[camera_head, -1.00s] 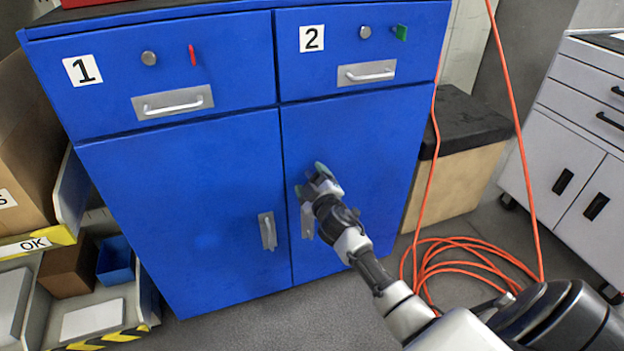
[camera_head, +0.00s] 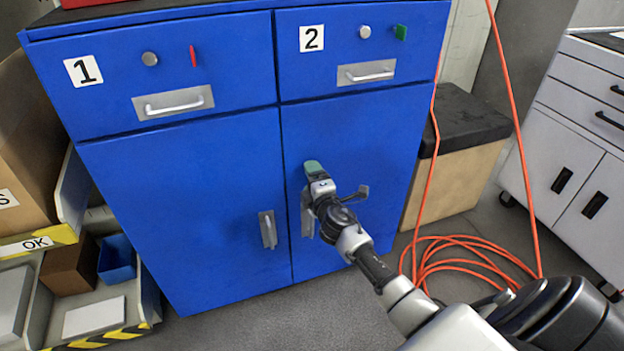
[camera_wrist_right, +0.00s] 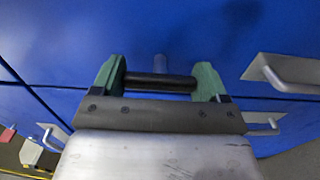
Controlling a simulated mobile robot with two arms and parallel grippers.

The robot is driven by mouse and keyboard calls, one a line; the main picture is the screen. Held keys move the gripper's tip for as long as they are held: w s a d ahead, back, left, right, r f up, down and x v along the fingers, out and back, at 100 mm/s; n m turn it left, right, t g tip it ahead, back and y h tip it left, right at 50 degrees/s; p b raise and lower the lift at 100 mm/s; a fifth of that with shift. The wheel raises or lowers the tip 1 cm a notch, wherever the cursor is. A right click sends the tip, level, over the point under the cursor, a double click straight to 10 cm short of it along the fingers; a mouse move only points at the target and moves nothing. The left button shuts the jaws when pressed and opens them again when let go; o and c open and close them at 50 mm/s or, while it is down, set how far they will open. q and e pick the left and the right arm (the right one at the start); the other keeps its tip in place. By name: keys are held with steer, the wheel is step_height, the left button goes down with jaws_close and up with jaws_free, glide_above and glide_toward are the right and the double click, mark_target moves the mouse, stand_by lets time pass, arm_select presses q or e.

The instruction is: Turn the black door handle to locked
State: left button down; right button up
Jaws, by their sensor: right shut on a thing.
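The black door handle (camera_wrist_right: 160,83) shows in the right wrist view as a dark bar. It runs crosswise between the two green fingertips, in front of the blue cabinet face. My right gripper (camera_wrist_right: 159,86) is shut on this handle, with one fingertip at each end of the bar. In the head view my right gripper (camera_head: 317,178) is at the inner upper part of the right door (camera_head: 350,137), under drawer 2. There the handle is hidden behind the gripper. My left gripper is in neither current view.
The left door has a silver handle (camera_head: 268,230); the right door's silver handle (camera_head: 307,220) is partly behind my wrist. Drawer 1 has a red tab (camera_head: 193,56), drawer 2 a green one (camera_head: 400,32). An orange hose (camera_head: 470,250) coils on the floor at right.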

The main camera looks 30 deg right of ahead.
arm_select(q)
steer(key=shift+s+f, duration=0.1)
stand_by(0.4)
arm_select(e)
steer(key=o, duration=0.9)
steer(key=shift+s, duration=0.15)
arm_select(q)
steer(key=shift+s+a+f+g+y+p, duration=0.2)
steer(key=shift+s+a+f+g+p, duration=0.05)
steer(key=shift+s+f+g, duration=0.35)
steer(key=shift+s+a+f+g+y+p, duration=0.2)
steer(key=shift+s+a+f+g+p, duration=0.1)
steer(key=shift+s+f+g, duration=0.25)
steer(key=shift+s+a+f+g+y+p, duration=0.25)
steer(key=shift+s+f+g, duration=0.2)
steer(key=shift+f+g, duration=0.25)
arm_select(e)
steer(key=shift+v, duration=5.3)
arm_select(q)
steer(key=shift+r, duration=0.1)
